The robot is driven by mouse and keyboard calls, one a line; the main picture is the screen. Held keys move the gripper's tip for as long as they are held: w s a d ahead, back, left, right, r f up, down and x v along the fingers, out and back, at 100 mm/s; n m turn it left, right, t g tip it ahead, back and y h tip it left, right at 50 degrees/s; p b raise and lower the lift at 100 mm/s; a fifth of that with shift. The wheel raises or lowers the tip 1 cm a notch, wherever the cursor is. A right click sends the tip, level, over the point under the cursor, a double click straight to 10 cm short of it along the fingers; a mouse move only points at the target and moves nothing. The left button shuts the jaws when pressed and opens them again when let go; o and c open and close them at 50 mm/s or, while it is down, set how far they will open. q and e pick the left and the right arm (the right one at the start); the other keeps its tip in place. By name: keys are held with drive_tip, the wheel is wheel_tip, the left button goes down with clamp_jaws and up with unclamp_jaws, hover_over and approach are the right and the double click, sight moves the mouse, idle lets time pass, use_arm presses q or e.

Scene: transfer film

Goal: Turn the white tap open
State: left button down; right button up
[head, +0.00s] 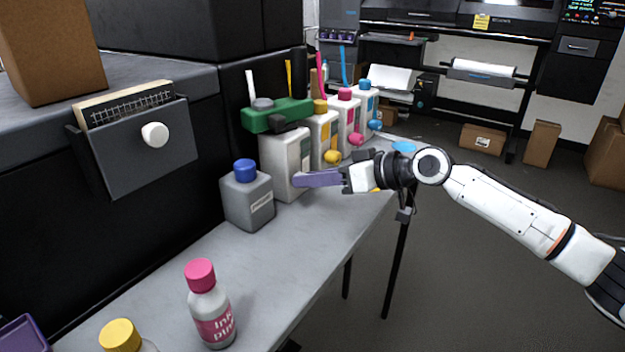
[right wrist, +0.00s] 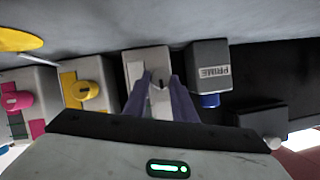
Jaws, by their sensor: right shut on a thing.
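The white tank (head: 281,160) stands on the grey bench with a green funnel-like piece (head: 276,115) on top. My right gripper (head: 298,180) reaches in from the right, its purple fingers at the front of this tank. In the right wrist view, the fingers (right wrist: 160,88) are closed around the white tap (right wrist: 158,84) on the tank's face (right wrist: 148,62). The fingers hide most of the tap there, and in the head view it is hidden behind them. How far the tap is turned cannot be told. My left gripper is not in view.
Tanks with a yellow tap (head: 333,157), a magenta tap (head: 356,138) and a blue tap (head: 375,125) stand beyond the white one. A grey bottle with a blue cap (head: 245,170) stands close on the near side. A pink-capped bottle (head: 211,307) stands nearer on the bench.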

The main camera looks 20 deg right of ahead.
drive_tip(key=o, duration=1)
drive_tip(key=shift+o, duration=0.2)
drive_tip(key=shift+s+d, duration=0.1)
drive_tip(key=shift+d, duration=0.05)
drive_tip(key=v, duration=1)
drive_tip(key=shift+b, duration=0.4)
